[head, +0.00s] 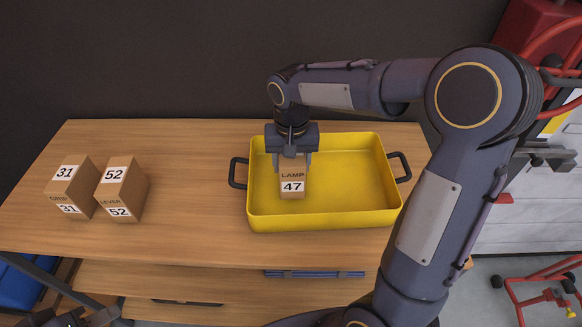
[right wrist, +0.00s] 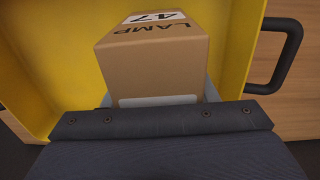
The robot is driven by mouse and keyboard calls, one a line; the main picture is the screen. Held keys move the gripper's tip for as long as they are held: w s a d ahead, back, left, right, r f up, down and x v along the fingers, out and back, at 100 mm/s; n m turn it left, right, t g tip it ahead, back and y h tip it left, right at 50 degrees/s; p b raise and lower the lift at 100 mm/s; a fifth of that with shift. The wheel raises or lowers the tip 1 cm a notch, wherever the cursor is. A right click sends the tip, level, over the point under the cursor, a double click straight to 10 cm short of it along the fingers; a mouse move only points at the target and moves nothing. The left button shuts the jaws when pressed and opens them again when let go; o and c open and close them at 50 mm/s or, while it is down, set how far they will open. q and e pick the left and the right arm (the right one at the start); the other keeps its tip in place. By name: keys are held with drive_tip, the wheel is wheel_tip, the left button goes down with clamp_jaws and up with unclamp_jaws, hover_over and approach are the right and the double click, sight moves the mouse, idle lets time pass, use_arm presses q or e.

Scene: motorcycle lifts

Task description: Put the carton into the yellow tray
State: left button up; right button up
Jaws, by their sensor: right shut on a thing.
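The carton (head: 292,180), brown and marked LAMP 47, is in my right gripper (head: 294,160), within the outline of the yellow tray (head: 365,217) toward its left side. My right gripper points down and is shut on the carton's upper part. In the right wrist view the carton (right wrist: 155,65) sits upright between the fingers, with the tray's yellow wall (right wrist: 236,50) beside it. I cannot tell whether its base touches the tray floor. A dark part of what looks like my left gripper (head: 88,319) shows at the bottom left edge, mostly cut off.
Two more brown cartons stand on the left of the wooden table, one marked 31 (head: 83,190) and one marked 52 (head: 130,192). The tray has black handles (head: 239,172) at both ends. Bare tabletop (head: 195,190) lies between cartons and tray. Red equipment (head: 540,25) stands at right.

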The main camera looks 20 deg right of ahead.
drive_tip(key=shift+a+f, duration=0.1)
drive_tip(key=shift+f, duration=1)
drive_tip(key=shift+f, duration=0.15)
drive_tip(key=o, duration=1.1)
